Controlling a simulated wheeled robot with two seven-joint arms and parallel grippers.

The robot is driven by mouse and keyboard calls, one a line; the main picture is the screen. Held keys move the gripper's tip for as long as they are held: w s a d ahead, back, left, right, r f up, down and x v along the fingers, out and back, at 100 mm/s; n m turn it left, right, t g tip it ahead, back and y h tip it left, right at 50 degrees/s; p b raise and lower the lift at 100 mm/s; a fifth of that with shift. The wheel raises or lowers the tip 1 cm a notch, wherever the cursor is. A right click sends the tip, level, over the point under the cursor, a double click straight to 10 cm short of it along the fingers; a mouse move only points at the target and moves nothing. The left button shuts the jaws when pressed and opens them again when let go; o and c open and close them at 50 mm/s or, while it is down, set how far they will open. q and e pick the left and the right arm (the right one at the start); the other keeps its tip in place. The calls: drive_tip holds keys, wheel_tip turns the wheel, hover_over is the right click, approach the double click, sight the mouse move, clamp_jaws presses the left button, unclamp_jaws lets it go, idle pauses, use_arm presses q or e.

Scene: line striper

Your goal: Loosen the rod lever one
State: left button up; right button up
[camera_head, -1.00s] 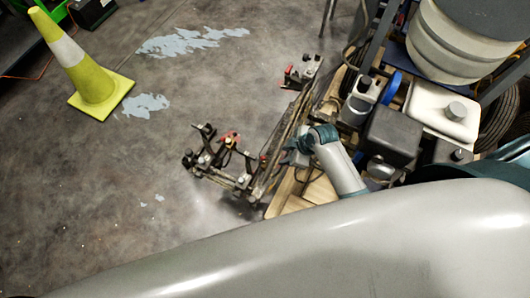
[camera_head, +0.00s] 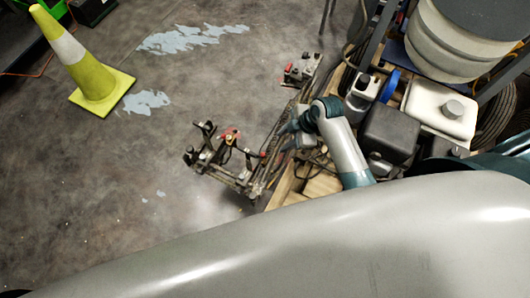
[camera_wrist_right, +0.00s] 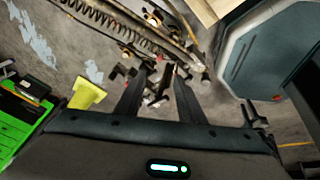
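The line striper (camera_head: 390,133) stands at the right, with a metal rod assembly (camera_head: 222,158) reaching out to the left over the floor. This assembly carries dark clamps and small red-tipped parts; I cannot tell which one is rod lever one. My right gripper (camera_head: 297,128) is above the inner part of the assembly, small and partly hidden against it. In the right wrist view, the right gripper (camera_wrist_right: 157,84) has its two dark fingers apart. Dark metal clamp parts (camera_wrist_right: 158,72) show between and beyond the fingertips; contact cannot be told. My left gripper is not in view.
A yellow cone (camera_head: 88,82) stands on the floor at the upper left, near a green crate (camera_head: 52,8). The striper's bucket (camera_head: 455,45) and white tank (camera_head: 440,108) are at the right. The floor left of the assembly is clear.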

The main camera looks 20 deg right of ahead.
sight(264, 154)
drive_tip(key=x, duration=1.6)
drive_tip(key=shift+w+f, duration=0.1)
drive_tip(key=shift+f, duration=0.1)
clamp_jaws()
